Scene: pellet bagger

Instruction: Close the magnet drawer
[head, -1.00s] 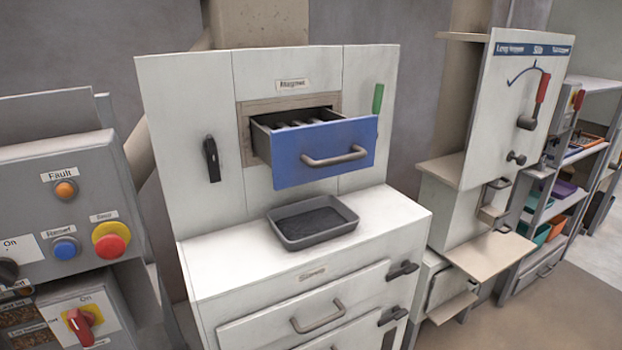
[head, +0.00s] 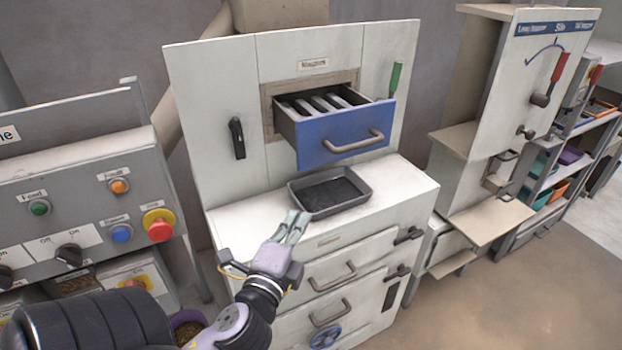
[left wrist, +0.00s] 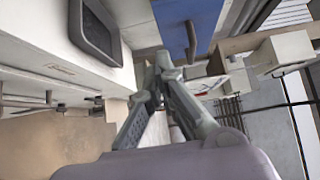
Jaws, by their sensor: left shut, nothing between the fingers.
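The magnet drawer (head: 343,136) has a blue front and a grey bar handle (head: 353,142). It stands pulled out of the white cabinet, with several light magnet bars (head: 322,103) inside. My left gripper (head: 293,224) is shut and empty, in front of the cabinet, lower than the drawer and left of it, apart from it. In the left wrist view the gripper fingers (left wrist: 160,62) meet at their tips, and the blue drawer front (left wrist: 174,24) shows beyond them at the top. My right gripper is not in view.
A dark grey tray (head: 330,193) sits on the white ledge below the drawer. A control panel (head: 80,195) with buttons stands at the left. A second machine (head: 500,130) stands to the right. Open floor (head: 520,290) lies at the lower right.

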